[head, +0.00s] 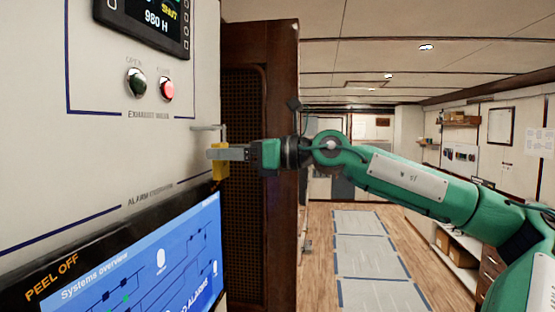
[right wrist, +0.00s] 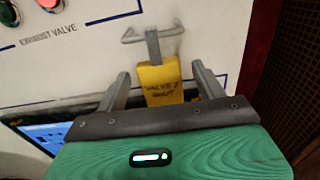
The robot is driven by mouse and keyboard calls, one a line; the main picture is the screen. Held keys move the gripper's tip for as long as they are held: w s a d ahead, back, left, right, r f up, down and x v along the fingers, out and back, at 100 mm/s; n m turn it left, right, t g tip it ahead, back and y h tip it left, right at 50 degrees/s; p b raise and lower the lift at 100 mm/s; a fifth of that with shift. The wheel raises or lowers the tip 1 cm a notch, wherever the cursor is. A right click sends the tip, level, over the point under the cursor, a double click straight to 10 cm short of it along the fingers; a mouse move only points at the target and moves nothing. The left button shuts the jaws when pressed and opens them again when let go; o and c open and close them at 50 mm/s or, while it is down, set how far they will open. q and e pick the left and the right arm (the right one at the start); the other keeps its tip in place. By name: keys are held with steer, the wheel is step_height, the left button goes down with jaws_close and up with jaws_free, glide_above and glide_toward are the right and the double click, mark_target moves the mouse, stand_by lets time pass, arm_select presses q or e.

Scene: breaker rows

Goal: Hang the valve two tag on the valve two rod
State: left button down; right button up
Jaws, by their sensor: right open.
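The valve two tag (right wrist: 163,85) is yellow, with dark lettering that reads like "VALVE 2 SHUT". It hangs upright below a thin grey rod (right wrist: 153,35) on the white panel, and its grey strap reaches up to the rod. In the head view the tag (head: 220,172) and the rod (head: 205,128) show at the panel's right edge. My right gripper (head: 212,153) is open, with its fingers on either side of the tag. In the right wrist view there are gaps between the tag and the fingers of the gripper (right wrist: 161,72). My left gripper is out of view.
The panel (head: 80,150) carries a green button (head: 137,82), a red button (head: 167,88) and an upper display (head: 150,18). A blue screen (head: 140,262) is below. A dark wooden cabinet (head: 285,80) stands close on the right. The floor beyond is clear.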

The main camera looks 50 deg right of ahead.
steer(key=b+v, duration=0.8)
steer(key=v, duration=0.4)
steer(key=shift+s, duration=0.1)
